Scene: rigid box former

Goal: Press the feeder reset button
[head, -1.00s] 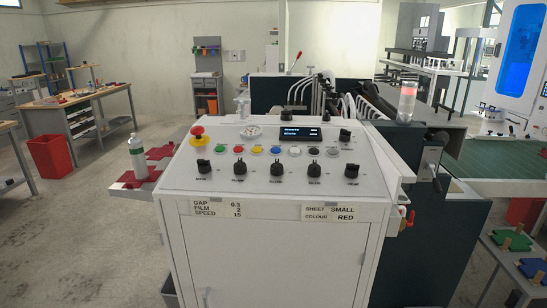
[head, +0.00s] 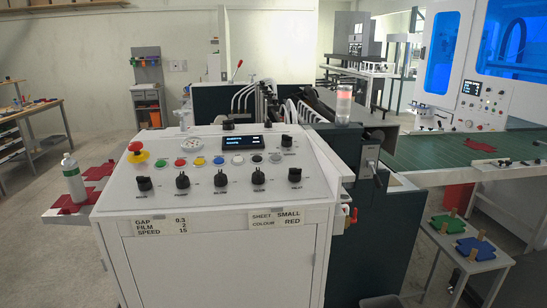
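A white control console (head: 215,207) stands in front of me in the head view. Its sloped top carries a row of push buttons: green (head: 162,163), red (head: 181,162), yellow (head: 199,161), blue (head: 218,160), white (head: 237,159), then a dark one (head: 257,158) and a grey one (head: 275,158). The labels are too small to read, so I cannot tell which is the feeder reset button. A red emergency stop (head: 135,148) sits at the panel's left. Black knobs (head: 220,179) line the front, and a small display (head: 243,142) is behind the buttons. Neither gripper is in view.
A white bottle (head: 72,180) and red pieces stand on a side shelf at the console's left. A low table (head: 468,262) with green and blue pieces stands right, near a green conveyor (head: 430,152). Floor is clear at left.

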